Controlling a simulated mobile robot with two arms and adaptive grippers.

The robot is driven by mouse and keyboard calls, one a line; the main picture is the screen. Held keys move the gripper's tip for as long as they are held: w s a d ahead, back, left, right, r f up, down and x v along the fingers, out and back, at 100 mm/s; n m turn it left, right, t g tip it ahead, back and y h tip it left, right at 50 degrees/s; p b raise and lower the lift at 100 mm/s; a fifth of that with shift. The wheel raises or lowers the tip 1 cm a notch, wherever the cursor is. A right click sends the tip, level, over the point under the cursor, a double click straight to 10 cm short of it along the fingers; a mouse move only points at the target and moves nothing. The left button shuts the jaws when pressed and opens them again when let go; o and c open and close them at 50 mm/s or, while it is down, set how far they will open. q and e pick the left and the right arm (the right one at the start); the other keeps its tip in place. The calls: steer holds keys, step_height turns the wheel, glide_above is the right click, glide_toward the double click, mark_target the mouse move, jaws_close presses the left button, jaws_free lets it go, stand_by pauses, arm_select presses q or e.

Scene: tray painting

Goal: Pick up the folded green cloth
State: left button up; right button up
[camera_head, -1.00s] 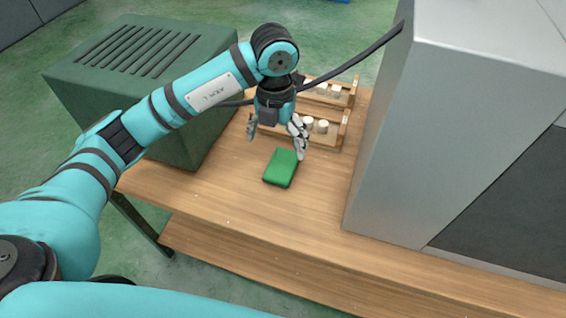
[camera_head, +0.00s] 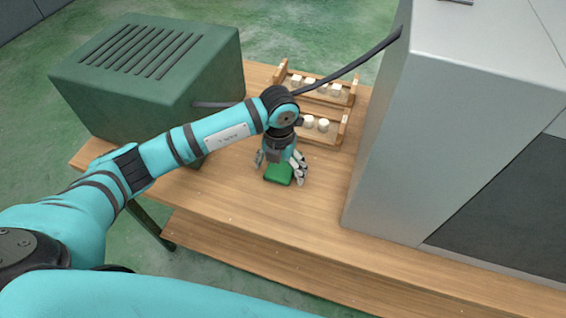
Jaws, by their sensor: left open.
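The folded green cloth (camera_head: 278,175) lies on the wooden table, left of the grey metal cabinet. My left gripper (camera_head: 280,170) points down over it. Its fingers are open, one at the cloth's left side and the other at its right. The far part of the cloth is hidden under the gripper. I cannot tell whether the fingers touch the cloth. My right gripper is not in view.
A wooden rack (camera_head: 347,128) with small white pots stands behind the gripper. A large grey metal cabinet (camera_head: 385,150) rises at the right and a green vented box (camera_head: 130,75) at the back left. The wooden table (camera_head: 240,205) is clear in front of the cloth.

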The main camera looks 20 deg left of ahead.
mark_target(277, 172)
arm_select(q)
steer(key=c, duration=1.2)
steer(key=shift+c, duration=0.2)
steer(key=shift+r, duration=0.45)
steer(key=shift+s+a+r+b, duration=0.2)
steer(key=shift+r+b, duration=0.15)
steer(key=shift+r, duration=0.3)
steer(key=shift+s+a+r+b, duration=0.15)
steer(key=shift+r+b, duration=0.15)
steer(key=shift+r, duration=0.3)
steer(key=s+a+b, duration=0.1)
steer(key=s+a, duration=0.1)
steer(key=s, duration=0.2)
steer(key=s+a+r+b, duration=0.1)
steer(key=s+a, duration=0.1)
steer(key=s, duration=0.2)
steer(key=s+a, duration=0.3)
steer(key=s, duration=0.1)
steer(key=shift+s+a+r+b, duration=0.1)
steer(key=shift+s+r+b, duration=0.1)
steer(key=shift+b, duration=0.2)
steer(key=shift+s+a+r, duration=0.1)
steer(key=shift+s+a, duration=0.05)
steer(key=shift+s, duration=0.2)
